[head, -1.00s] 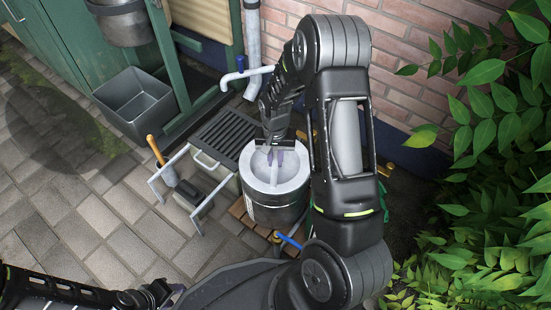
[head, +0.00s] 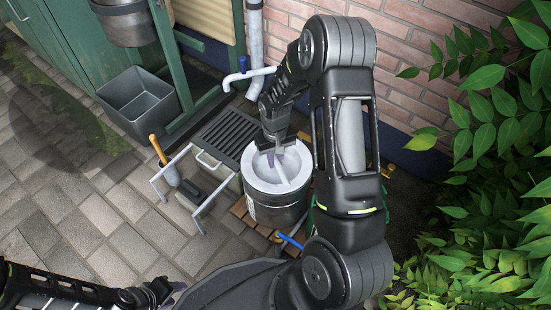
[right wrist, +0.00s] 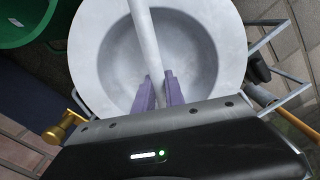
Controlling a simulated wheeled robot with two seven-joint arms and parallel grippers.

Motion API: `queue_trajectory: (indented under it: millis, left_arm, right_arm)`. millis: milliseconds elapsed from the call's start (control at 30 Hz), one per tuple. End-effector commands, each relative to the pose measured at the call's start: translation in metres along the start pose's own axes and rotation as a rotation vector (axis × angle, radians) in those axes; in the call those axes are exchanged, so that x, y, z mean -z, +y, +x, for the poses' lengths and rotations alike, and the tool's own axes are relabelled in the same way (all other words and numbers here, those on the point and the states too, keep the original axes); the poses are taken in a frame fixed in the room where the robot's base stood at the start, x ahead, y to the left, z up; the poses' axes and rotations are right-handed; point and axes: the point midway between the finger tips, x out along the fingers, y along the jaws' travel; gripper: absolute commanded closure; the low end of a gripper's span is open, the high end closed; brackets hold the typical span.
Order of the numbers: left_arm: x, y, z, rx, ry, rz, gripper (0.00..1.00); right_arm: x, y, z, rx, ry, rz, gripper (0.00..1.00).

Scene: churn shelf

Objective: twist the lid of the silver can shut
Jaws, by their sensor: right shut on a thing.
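The silver can (head: 276,214) stands upright, with its pale grey lid (head: 254,178) on top. The lid is a dished disc with a bar handle (head: 282,170) across it. My right gripper (head: 273,158) reaches down from above and is shut on the bar near the far side of the lid. In the right wrist view, its purple fingers (right wrist: 158,92) sit on both sides of the bar, and the lid rim (right wrist: 84,62) shows around them. The threads between lid and can are hidden. My left gripper (head: 172,292) is low at the left, away from the can; its opening is unclear.
A slatted dark grate (head: 226,132) and a metal rack (head: 205,200) stand left of the can. A grey bin (head: 138,98) is farther left. A brick wall (head: 405,70) and leafy plants (head: 490,200) bound the right. Paving at left is open.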

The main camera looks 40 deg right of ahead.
Motion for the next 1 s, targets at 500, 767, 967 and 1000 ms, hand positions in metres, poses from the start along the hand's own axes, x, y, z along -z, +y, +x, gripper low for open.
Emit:
queue_trajectory:
  millis: [500, 767, 967, 1000]
  left_arm:
    - [0.0001, 0.0005, -0.0015, 0.000, 0.000, 0.000, 0.60]
    - [0.0001, 0.0005, -0.0014, 0.000, 0.000, 0.000, 0.60]
    - [-0.0009, 0.0003, -0.0020, 0.000, -0.003, 0.000, 0.60]
    - [-0.0020, 0.0004, -0.0038, 0.000, -0.007, 0.000, 0.60]
  right_arm:
    - [0.0001, -0.0010, -0.0003, -0.001, 0.000, -0.068, 0.73]
    - [-0.0004, -0.0010, 0.0002, -0.001, -0.001, -0.067, 0.60]
    - [-0.0006, -0.0010, 0.0004, -0.001, -0.001, -0.067, 0.60]
    - [-0.0004, -0.0010, -0.0015, -0.001, -0.001, -0.067, 0.60]
